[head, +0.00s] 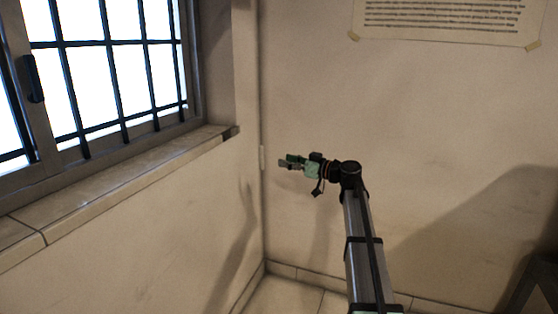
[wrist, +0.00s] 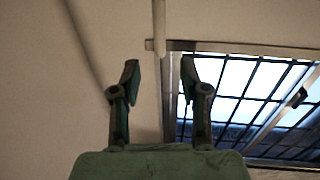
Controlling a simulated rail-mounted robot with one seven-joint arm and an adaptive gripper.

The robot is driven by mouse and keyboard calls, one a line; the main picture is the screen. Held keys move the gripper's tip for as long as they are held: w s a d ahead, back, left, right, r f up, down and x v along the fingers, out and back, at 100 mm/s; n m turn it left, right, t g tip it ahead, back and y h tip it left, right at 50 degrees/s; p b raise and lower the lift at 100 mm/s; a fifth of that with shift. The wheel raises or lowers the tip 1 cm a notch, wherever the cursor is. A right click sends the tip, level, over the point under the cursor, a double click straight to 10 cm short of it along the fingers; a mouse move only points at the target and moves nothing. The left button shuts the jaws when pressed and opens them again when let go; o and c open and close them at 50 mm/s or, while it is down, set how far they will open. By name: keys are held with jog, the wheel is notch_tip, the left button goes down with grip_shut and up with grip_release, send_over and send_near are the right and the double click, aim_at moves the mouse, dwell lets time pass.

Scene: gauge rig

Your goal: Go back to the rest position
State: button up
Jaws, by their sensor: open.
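My gripper (head: 283,162) is at the end of my raised arm, near the room corner in the head view. It points left, toward the wall below the window. In the wrist view my gripper (wrist: 159,72) shows two green-grey fingers standing apart with nothing between them. The gripper is open and empty. No other task object is in view.
A barred window (head: 110,60) with a stone sill (head: 110,180) is on the left wall; the window also shows in the wrist view (wrist: 250,95). A paper notice (head: 450,18) hangs on the back wall. A dark object (head: 535,290) stands at lower right. The space around my gripper looks clear.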

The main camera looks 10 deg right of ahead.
jog(key=shift+s+d, duration=0.2)
jog(key=shift+d, duration=0.05)
